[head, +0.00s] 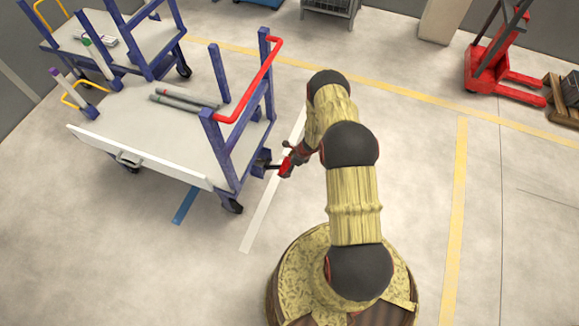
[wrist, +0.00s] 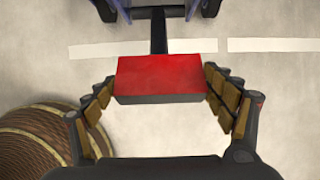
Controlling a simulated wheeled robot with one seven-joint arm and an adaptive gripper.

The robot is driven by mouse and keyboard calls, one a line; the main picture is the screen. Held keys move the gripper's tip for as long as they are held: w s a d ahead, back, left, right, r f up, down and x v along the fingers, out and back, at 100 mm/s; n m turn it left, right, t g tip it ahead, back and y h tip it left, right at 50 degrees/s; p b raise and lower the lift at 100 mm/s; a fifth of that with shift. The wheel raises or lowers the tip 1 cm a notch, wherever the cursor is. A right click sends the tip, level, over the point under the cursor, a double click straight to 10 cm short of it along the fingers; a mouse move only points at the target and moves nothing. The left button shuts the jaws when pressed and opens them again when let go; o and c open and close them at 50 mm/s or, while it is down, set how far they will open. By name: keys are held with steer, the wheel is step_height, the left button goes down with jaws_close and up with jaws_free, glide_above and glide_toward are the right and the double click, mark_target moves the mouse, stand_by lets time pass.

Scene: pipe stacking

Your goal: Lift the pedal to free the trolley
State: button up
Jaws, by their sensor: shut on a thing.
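The trolley (head: 150,115) has a blue frame, a grey deck and a red push handle, and stands left of my arm in the head view. The red pedal (head: 286,167) sticks out low from its right end. In the wrist view the pedal (wrist: 160,78) is a red block on a dark bar that runs up to the trolley. My gripper (wrist: 160,85) has its fingers on the left and right sides of the pedal, shut on it. In the head view my gripper is small and partly hidden by my arm.
Two grey pipes (head: 185,102) lie on the trolley deck. A second blue trolley (head: 110,45) stands behind it. A red pallet jack (head: 495,70) stands at the back right. The floor right of my arm is clear, with yellow lines (head: 455,210).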

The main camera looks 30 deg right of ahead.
steer(key=shift+w+r, duration=0.1)
steer(key=o, duration=1.7)
steer(key=shift+c, duration=0.2)
steer(key=v, duration=1.2)
steer(key=shift+a, duration=0.15)
